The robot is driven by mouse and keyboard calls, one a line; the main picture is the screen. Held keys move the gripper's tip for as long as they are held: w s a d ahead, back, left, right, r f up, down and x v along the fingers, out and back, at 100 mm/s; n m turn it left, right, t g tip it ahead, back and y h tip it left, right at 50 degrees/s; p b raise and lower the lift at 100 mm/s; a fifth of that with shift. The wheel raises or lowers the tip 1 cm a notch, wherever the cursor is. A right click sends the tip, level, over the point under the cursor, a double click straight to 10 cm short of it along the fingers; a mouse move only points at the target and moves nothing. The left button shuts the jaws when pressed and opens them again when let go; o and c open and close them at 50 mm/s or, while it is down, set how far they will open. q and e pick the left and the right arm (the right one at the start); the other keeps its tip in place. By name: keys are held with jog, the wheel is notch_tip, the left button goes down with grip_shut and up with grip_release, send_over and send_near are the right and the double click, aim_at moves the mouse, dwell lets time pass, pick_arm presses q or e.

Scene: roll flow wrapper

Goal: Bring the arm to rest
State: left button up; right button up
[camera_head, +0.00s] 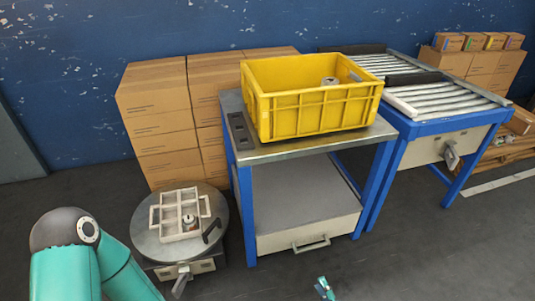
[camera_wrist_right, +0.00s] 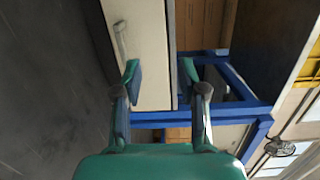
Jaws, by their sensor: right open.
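My right gripper (camera_head: 323,289) shows only as a small teal tip at the bottom edge of the head view, in front of the blue-legged bench (camera_head: 305,200). In the right wrist view my right gripper (camera_wrist_right: 160,75) is open, its two teal-tipped fingers apart with nothing between them. Beyond the fingers are the bench's pale drawer front with a handle and its blue frame (camera_wrist_right: 200,115). The fingers appear clear of them. A teal arm of mine with a dark joint fills the lower left of the head view; my left gripper is not in view.
A yellow crate (camera_head: 290,112) with a metal-looking roll inside stands on the bench. A round turntable (camera_head: 150,244) at left holds a divided white tray (camera_head: 171,217) with a small roll. A roller conveyor (camera_head: 447,99) stands at right. Cardboard boxes (camera_head: 155,105) stand behind. The front floor is clear.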

jog(key=s+a+r+n+g+y, duration=0.3)
jog(key=s+a+n+g+y, duration=0.3)
jog(key=s+a+g, duration=0.75)
jog(key=s+d+r+n+g+h, duration=0.1)
jog(key=s+d+n+g+h, duration=0.15)
jog(key=s, duration=0.35)
jog(key=s+d+r+n+g+h, duration=0.2)
jog(key=s+d+g+h, duration=0.15)
jog(key=s, duration=0.35)
jog(key=w+d+r+n+t+h, duration=0.1)
jog(key=w+r+n+t+h, duration=0.1)
jog(key=w+r+t, duration=0.25)
notch_tip(320, 180, down, 7)
jog(key=b, duration=0.7)
notch_tip(320, 180, up, 39)
jog(key=p, duration=3.8)
jog(key=shift+s+g, duration=0.25)
jog(key=shift+g, duration=0.15)
